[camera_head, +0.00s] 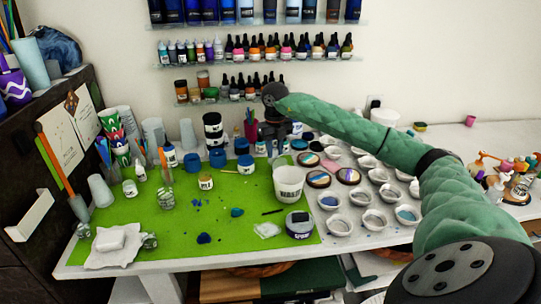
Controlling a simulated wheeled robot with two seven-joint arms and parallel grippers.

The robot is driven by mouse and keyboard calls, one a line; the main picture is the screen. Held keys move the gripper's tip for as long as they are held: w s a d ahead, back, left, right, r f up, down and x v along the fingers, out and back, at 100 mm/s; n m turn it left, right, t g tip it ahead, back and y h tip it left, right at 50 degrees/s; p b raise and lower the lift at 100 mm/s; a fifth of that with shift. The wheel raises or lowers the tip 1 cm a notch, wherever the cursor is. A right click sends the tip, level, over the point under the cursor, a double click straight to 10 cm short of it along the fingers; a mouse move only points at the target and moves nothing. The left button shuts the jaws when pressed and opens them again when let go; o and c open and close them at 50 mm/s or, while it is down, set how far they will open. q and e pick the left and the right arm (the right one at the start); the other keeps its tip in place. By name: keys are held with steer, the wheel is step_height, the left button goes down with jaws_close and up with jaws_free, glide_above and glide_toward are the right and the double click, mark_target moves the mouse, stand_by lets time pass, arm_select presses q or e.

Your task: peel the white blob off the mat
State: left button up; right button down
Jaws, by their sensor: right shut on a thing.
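A flat, whitish, partly see-through blob (267,229) lies on the green mat (180,235), near its front right part, left of a dark-lidded jar. My right gripper (275,146) is at the back of the table, well behind the blob and apart from it. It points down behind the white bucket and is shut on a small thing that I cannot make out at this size. My left gripper is not in view.
A white bucket (288,184) and a jar (299,225) stand near the blob. Blue blobs (204,238) and a dark stick (272,211) lie on the mat. Several small white cups (339,225) fill the table on the right. A white cloth (112,257) lies at the front left.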

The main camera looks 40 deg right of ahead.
steer(key=shift+w+d+r+p, duration=0.1)
steer(key=shift+w+r+p, duration=0.3)
steer(key=shift+r, duration=0.45)
steer(key=shift+w+d+r+p, duration=0.1)
steer(key=shift+w+r+p, duration=0.2)
steer(key=shift+r, duration=0.5)
steer(key=shift+w+r+p, duration=0.3)
steer(key=shift+r+p, duration=0.15)
steer(key=shift+r, duration=0.4)
